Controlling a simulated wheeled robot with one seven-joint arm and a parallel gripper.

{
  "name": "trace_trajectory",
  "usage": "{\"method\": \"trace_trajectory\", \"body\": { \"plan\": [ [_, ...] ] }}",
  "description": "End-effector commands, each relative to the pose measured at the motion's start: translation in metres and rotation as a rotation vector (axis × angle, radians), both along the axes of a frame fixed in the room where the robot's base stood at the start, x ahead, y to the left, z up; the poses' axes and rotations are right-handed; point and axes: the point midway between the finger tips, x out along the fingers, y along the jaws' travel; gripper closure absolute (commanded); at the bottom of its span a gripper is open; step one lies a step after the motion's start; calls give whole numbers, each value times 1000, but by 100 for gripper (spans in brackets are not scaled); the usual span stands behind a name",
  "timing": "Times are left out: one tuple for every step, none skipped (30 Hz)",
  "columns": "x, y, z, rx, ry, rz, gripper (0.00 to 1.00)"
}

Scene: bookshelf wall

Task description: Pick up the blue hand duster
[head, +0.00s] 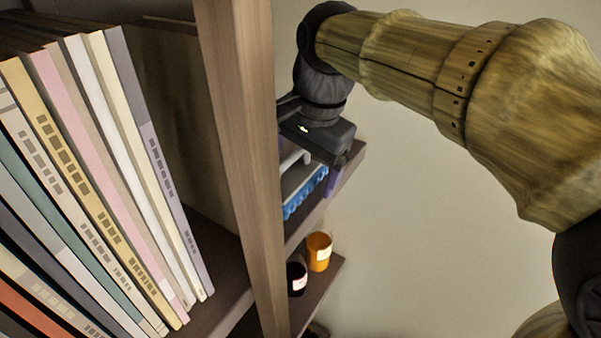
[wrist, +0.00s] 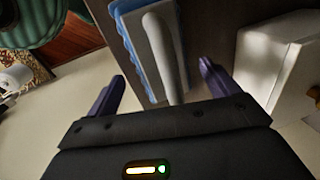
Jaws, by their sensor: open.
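The blue hand duster (wrist: 151,45) has a grey handle and a blue scalloped edge. In the wrist view it lies at the top centre on a dark shelf, its handle pointing down between my fingers. In the head view its blue edge (head: 305,194) shows on the shelf right of the upright, partly hidden by my gripper and the upright. My gripper (wrist: 160,88) is open, with one purple finger on each side of the handle's end. I see no contact between the fingers and the handle. One purple finger (head: 333,181) also shows in the head view.
A white box-like object (wrist: 275,62) stands right of the duster, near my right finger. A green ribbed object (wrist: 30,20) is at the upper left. A wooden upright (head: 243,150) separates leaning books (head: 100,180) from my gripper. An orange jar (head: 319,250) and dark jar (head: 297,278) stand below.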

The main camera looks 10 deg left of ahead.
Motion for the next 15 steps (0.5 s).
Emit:
{"method": "trace_trajectory", "body": {
  "plan": [
    [0,0,0,0,0,0,13],
    [0,0,0,0,0,0,13],
    [0,0,0,0,0,0,13],
    [0,0,0,0,0,0,13],
    [0,0,0,0,0,0,13],
    [0,0,0,0,0,0,13],
    [0,0,0,0,0,0,13],
    [0,0,0,0,0,0,13],
    [0,0,0,0,0,0,13],
    [0,0,0,0,0,0,13],
    [0,0,0,0,0,0,17],
    [0,0,0,0,0,0,24],
    [0,0,0,0,0,0,30],
    [0,0,0,0,0,0,36],
    [0,0,0,0,0,0,44]
  ]
}}
